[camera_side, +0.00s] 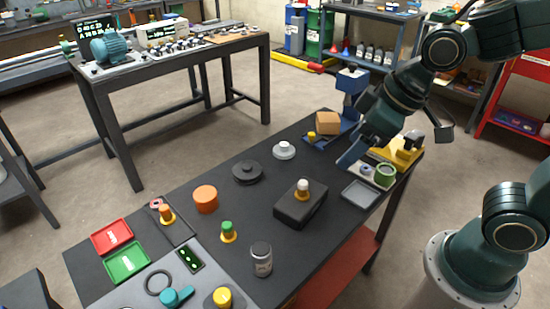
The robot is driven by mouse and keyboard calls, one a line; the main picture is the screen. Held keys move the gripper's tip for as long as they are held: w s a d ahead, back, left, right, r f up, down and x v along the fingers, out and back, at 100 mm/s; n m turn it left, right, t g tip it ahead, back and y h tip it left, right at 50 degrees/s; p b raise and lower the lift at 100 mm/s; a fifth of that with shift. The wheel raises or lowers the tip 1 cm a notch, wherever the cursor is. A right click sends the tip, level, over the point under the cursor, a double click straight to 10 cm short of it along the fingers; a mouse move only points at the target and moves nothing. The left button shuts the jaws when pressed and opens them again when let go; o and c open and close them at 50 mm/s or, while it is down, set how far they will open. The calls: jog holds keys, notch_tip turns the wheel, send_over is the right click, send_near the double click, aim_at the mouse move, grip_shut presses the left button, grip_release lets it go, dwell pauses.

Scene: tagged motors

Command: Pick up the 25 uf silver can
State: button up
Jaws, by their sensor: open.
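A silver can (262,261) with a dark top stands upright at the near edge of the dark table (255,200). Small markings show on its side, too small to read, so I cannot confirm a 25 uf label. My gripper (352,156) is at the far right part of the table, well away from the silver can and above the tabletop. It is open, and I see nothing held in it. Its fingers are small and partly merge with the arm in this view.
A black box (301,205) with a knob on top stands between the can and my gripper. An orange cylinder (205,199), black disc (247,172) and green-topped knob (228,231) lie left. Red (112,236) and green (126,261) trays sit at far left.

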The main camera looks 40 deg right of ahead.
jog(key=w+a+f+n, duration=0.3)
jog(key=a+f, duration=0.2)
jog(key=a, duration=0.1)
jog(key=n+g+y, duration=0.2)
send_near(263, 248)
jog(key=shift+s+r, duration=0.3)
jog(key=shift+f+h, duration=0.1)
jog(key=shift+h, duration=0.2)
jog(key=shift+x, duration=4.15)
jog(key=shift+w, duration=0.15)
jog(key=shift+a+x, duration=0.2)
jog(key=shift+x, duration=2.4)
jog(key=shift+w, duration=0.1)
jog(key=c, duration=1.1)
